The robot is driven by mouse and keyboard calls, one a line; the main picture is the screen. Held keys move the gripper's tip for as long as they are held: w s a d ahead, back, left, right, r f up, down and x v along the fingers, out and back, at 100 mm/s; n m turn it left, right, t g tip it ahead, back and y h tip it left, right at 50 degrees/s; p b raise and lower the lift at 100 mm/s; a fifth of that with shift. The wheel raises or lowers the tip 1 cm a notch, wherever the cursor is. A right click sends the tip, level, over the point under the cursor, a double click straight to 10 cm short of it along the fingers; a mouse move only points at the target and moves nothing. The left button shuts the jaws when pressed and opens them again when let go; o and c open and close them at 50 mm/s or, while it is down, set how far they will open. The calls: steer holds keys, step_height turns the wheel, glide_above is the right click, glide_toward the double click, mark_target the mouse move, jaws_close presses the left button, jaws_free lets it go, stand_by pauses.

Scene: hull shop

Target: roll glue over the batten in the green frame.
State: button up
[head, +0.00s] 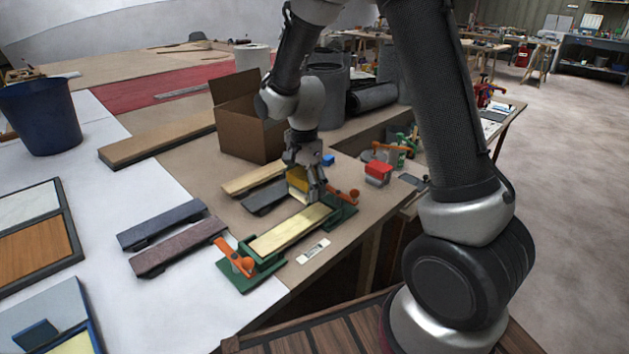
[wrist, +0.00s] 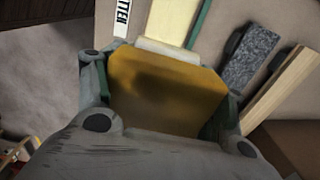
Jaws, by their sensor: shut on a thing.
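A pale batten (head: 288,231) lies in the green frame (head: 262,276), with an orange-handled clamp (head: 238,260) at the near end and another (head: 343,194) at the far end. My gripper (head: 308,187) is shut on a yellow glue roller (head: 297,178), at the batten's far end. In the wrist view the yellow body (wrist: 165,88) fills the jaws, and its white roller (wrist: 168,50) lies across the batten (wrist: 172,18). I cannot tell whether roller and wood touch. The frame's green edge (wrist: 199,24) runs beside the batten. No glue is clearly visible on the wood.
A pale plank (head: 250,180) and a dark plank (head: 264,197) lie left of the gripper. A cardboard box (head: 240,125) stands behind them. Two dark pieces lie left of the frame. A red-topped container (head: 378,171) stands to the right. A white label (head: 313,251) lies near the table edge.

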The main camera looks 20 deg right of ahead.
steer(key=s+a, duration=0.6)
steer(key=a, duration=0.7)
steer(key=shift+s+a, duration=0.15)
steer(key=shift+a, duration=0.25)
